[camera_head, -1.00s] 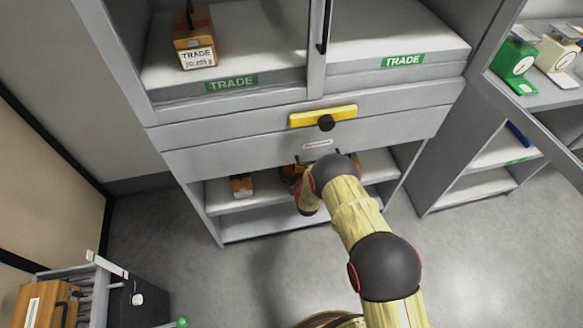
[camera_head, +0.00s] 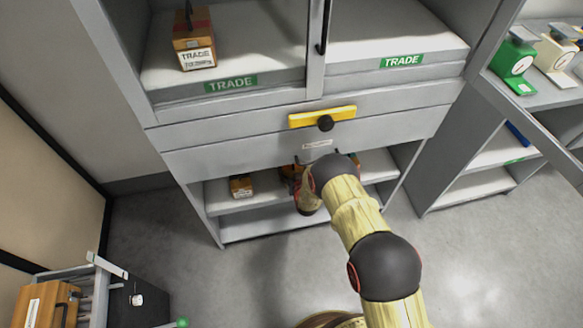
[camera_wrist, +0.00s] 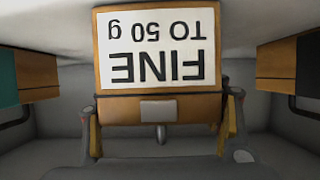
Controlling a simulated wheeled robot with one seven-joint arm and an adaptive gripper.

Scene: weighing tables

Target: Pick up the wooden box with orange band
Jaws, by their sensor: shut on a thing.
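A wooden box (camera_wrist: 160,109) with a white label reading "FINE TO 50 g" fills the middle of the wrist view, upside down. My gripper (camera_wrist: 162,122) is shut on it, one finger at each side. I cannot make out an orange band on its visible faces. In the head view, my gripper is mostly hidden behind my own arm at the lower shelf, and only part of a wooden box (camera_head: 288,174) shows beside it.
Above are a drawer front with a yellow plate (camera_head: 322,116) and a TRADE box (camera_head: 193,45).

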